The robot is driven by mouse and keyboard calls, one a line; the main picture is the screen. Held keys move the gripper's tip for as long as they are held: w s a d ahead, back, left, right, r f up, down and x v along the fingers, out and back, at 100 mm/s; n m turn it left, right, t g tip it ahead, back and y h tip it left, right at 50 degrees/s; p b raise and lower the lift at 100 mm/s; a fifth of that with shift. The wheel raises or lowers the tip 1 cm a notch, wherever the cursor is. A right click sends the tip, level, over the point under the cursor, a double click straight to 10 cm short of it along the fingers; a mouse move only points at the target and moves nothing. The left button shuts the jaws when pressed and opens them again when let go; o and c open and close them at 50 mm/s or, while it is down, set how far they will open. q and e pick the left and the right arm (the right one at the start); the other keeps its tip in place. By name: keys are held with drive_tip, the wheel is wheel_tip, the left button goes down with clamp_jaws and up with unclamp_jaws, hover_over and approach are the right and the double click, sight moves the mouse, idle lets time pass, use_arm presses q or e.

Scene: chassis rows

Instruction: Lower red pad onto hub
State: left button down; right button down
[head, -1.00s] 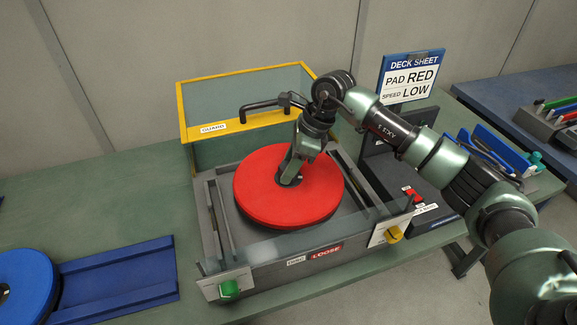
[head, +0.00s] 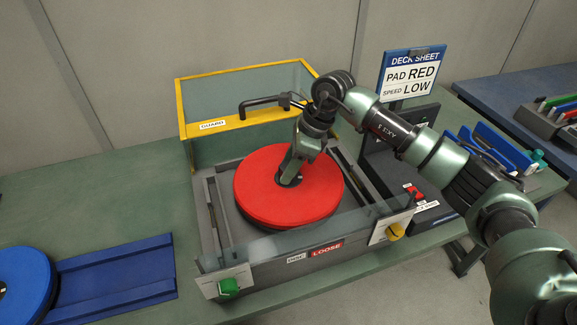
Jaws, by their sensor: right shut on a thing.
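The red pad (head: 268,204) is a thick round disc with a dark hole at its centre. It sits level over the grey deck machine (head: 262,271), inside its frame. My right gripper (head: 290,178) is shut at the pad's centre, pointing down. The hub is hidden beneath the pad and gripper, and I cannot tell whether the pad touches it. The label on the machine's front reads DISC LOOSE (head: 326,249). My left gripper is not in view.
A yellow-framed guard (head: 181,110) stands raised behind the pad. Green (head: 228,286) and yellow (head: 395,231) knobs are at the front corners. A blue pad (head: 22,282) lies by a blue tray (head: 120,279) at left. The deck sheet (head: 409,75) reads PAD RED, SPEED LOW.

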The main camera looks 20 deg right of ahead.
drive_tip(key=shift+f+b, duration=0.3)
drive_tip(key=shift+b, duration=0.05)
